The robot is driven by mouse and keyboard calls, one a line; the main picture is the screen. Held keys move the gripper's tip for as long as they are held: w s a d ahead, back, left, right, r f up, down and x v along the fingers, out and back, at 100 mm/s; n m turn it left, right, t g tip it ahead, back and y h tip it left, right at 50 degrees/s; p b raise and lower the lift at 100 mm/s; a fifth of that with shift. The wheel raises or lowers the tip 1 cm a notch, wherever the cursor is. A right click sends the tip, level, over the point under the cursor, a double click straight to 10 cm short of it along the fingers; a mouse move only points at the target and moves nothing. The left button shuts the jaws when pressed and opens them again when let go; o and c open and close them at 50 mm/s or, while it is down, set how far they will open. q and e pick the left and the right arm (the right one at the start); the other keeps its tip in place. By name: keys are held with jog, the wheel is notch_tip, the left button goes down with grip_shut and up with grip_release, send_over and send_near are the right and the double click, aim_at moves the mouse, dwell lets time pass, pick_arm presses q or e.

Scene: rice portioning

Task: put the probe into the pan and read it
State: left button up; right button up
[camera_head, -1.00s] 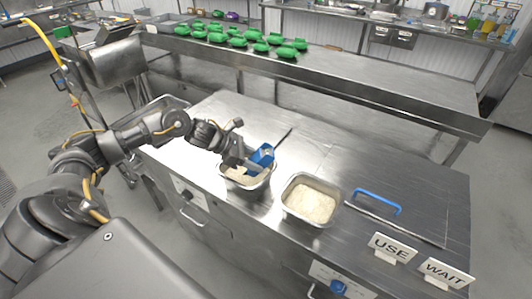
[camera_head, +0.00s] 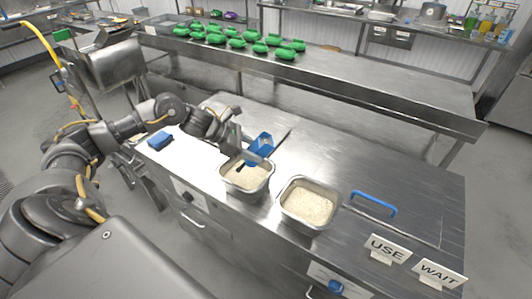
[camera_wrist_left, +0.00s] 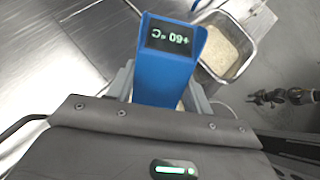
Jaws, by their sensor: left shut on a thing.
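My left gripper (camera_head: 246,147) is shut on the blue probe (camera_head: 262,144), above the back edge of the left rice pan (camera_head: 268,182). The probe's blue body and dark display also fill the middle of the left wrist view (camera_wrist_left: 172,80). The display's characters appear upside down and seem to read +60 °C. I cannot tell whether the probe's tip is in the rice. The right rice pan (camera_head: 332,213) stands beside the left one. A rice pan (camera_wrist_left: 246,62) shows at the upper right of the wrist view; I cannot tell which one. My right gripper is out of view.
A blue block (camera_head: 159,140) lies at the counter's left end. A blue handle (camera_head: 374,203) is at the right, with the USE sign (camera_head: 388,248) and WAIT sign (camera_head: 438,275) in front. Several green items (camera_head: 237,43) lie on the back table (camera_head: 370,82). The counter's back right is clear.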

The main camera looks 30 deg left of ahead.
pick_arm(q)
jog(key=shift+r+p, duration=1.15)
jog(key=shift+r, duration=2)
